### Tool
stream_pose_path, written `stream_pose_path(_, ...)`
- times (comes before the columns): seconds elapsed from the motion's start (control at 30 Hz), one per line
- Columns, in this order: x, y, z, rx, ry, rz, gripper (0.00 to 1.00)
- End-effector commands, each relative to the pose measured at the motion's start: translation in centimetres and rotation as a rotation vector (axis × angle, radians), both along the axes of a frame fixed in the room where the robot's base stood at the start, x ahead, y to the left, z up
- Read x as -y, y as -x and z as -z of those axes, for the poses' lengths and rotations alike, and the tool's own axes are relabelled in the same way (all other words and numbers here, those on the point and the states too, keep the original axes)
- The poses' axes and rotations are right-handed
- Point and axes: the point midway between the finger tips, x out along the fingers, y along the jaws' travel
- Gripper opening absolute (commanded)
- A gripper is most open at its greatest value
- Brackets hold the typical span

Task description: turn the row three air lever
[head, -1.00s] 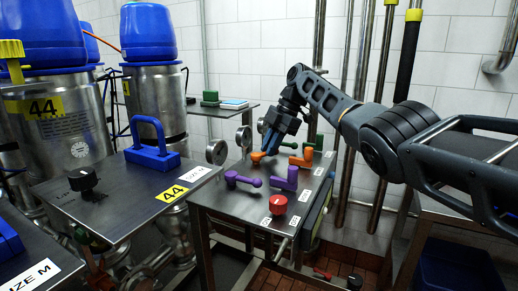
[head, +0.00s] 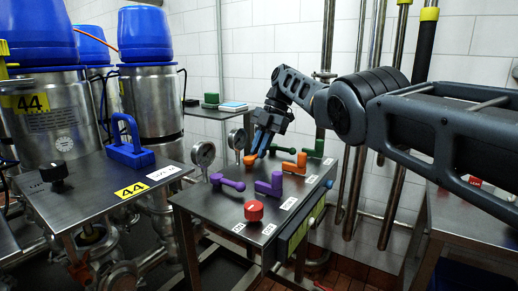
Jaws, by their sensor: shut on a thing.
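Colored levers stand on a metal valve table (head: 212,208). My gripper (head: 259,154), with blue fingers, points down at the left orange lever (head: 249,160) and is shut on it; the fingers partly hide its far end. The right orange lever (head: 295,163) stands beside it, free. Nearer are a left purple lever (head: 227,182) with a ball end and a right purple lever (head: 270,184). Farther back are green levers (head: 314,149), partly behind my gripper. The row labels are too small to read.
A red knob (head: 254,210) sits at the table's near end. Round gauges (head: 203,154) stand along its left edge. A steel panel with a blue handle (head: 131,146) and black knob (head: 54,173) lies to the left. Vertical pipes (head: 395,150) rise behind my arm.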

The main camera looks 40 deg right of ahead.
Motion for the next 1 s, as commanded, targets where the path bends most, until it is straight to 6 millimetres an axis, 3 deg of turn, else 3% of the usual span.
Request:
stream_pose_path(0.63, 0.02, 0.08, -0.01, -0.002, -0.001, -0.011, 0.0)
stream_pose_path(0.67, 0.01, 0.08, 0.0, -0.002, -0.001, -0.011, 0.16)
stream_pose_path(0.7, 0.02, 0.07, -0.01, -0.001, 0.0, -0.011, 0.2)
stream_pose_path(0.9, 0.03, 0.07, 0.0, -0.001, -0.001, -0.01, 0.39)
stream_pose_path(1.0, 0.04, 0.06, -0.01, -0.001, -0.001, -0.009, 0.4)
